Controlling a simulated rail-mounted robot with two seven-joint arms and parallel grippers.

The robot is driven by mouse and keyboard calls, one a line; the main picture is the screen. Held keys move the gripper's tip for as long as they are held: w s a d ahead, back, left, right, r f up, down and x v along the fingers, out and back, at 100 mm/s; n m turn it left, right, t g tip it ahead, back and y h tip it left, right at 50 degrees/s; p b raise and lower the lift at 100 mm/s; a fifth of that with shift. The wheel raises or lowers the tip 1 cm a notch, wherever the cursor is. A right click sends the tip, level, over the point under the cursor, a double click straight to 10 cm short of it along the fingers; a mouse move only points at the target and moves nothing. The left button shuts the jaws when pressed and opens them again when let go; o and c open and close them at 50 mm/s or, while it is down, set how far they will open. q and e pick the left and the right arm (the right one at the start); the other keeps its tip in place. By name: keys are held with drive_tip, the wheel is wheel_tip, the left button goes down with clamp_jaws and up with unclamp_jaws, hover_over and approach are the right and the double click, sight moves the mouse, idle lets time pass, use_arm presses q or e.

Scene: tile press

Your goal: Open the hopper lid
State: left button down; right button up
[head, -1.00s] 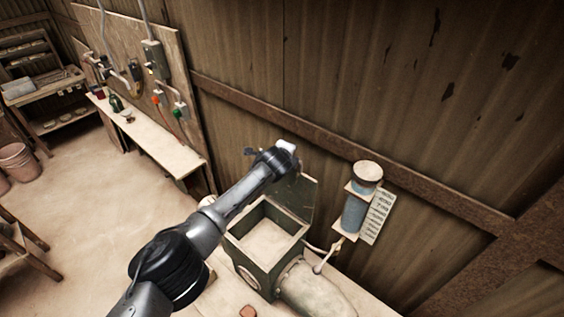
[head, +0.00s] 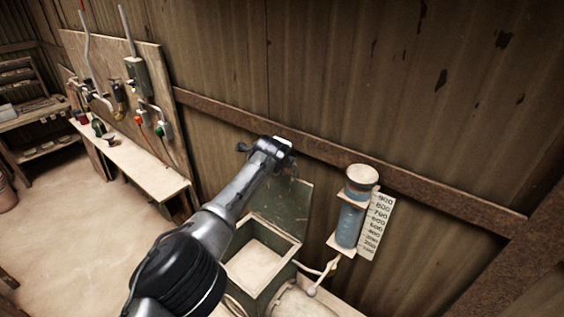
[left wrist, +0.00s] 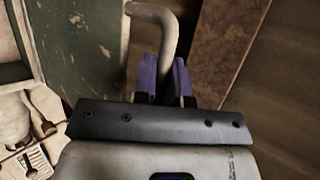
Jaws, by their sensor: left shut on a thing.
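The hopper (head: 232,243) is a dark green square box, seen in the head view at the bottom centre, with pale material (head: 256,263) inside. Its green lid (head: 283,212) stands raised at the back, towards the wall; the lid also shows in the left wrist view (left wrist: 88,45). My left gripper (left wrist: 167,78) is shut on a pale curved handle (left wrist: 160,20) beside the lid, between its purple fingers. In the head view my left arm reaches over the hopper's left side, and the wrist hides the lid's upper left part and the fingers. My right gripper is not in view.
A blue cylinder (head: 349,224) with a numbered scale (head: 376,226) hangs on the wall right of the hopper. A rusty rail (head: 330,150) runs along the corrugated wall behind. A narrow shelf (head: 135,165) with small items stands at left. Open floor (head: 80,240) lies left of the arm.

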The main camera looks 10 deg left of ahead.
use_arm(q)
drive_tip(key=shift+a, duration=0.15)
drive_tip(key=c, duration=1.4)
unclamp_jaws()
drive_tip(key=shift+o, duration=1.1)
drive_tip(key=shift+r, duration=0.15)
drive_tip(key=shift+s+r+p, duration=0.3)
drive_tip(key=shift+r+p, duration=0.2)
drive_tip(key=shift+p, duration=0.05)
drive_tip(key=b+v, duration=0.2)
drive_tip(key=v, duration=1)
drive_tip(key=shift+s, duration=0.4)
